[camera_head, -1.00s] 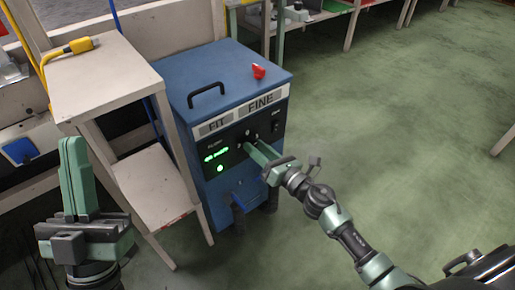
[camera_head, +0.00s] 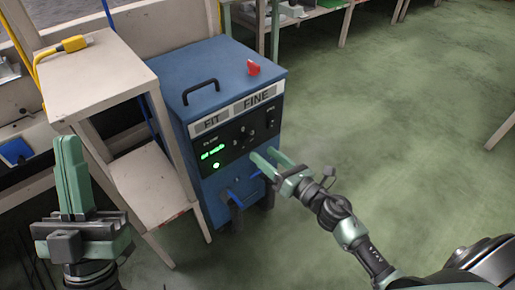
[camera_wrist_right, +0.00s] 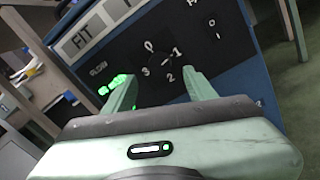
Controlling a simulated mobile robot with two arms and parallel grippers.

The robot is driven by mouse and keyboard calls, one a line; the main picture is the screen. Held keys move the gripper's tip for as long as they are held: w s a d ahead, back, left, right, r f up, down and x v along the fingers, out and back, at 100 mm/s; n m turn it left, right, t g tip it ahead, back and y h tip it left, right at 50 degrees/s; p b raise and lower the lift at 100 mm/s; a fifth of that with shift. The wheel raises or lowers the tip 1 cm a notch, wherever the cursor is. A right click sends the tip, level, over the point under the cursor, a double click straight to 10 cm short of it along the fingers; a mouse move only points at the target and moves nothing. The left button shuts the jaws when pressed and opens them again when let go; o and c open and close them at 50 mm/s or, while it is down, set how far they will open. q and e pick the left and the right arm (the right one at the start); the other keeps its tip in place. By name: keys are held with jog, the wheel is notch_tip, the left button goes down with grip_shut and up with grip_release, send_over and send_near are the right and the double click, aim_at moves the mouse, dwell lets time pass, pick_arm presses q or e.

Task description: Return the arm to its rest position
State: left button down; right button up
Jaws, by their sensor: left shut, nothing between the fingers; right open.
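My right gripper (camera_head: 266,158) is in front of the control panel of a blue machine (camera_head: 215,90). Its two green fingers are apart with nothing between them. In the right wrist view the open right gripper (camera_wrist_right: 160,85) frames a dark round knob (camera_wrist_right: 160,68) with marks 0, 1, 2 and 3 around it. The fingers look apart from the knob. My left gripper (camera_head: 70,150) stands upright at the left of the head view, shut and empty, away from the machine.
A beige shelf stand (camera_head: 95,75) with a yellow-handled cable (camera_head: 72,44) on top stands left of the machine. A red button (camera_head: 253,67) sits on the machine's top. Green floor (camera_head: 400,130) to the right is open. Workbenches (camera_head: 310,18) stand at the back.

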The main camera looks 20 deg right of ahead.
jog(key=shift+v, duration=1.05)
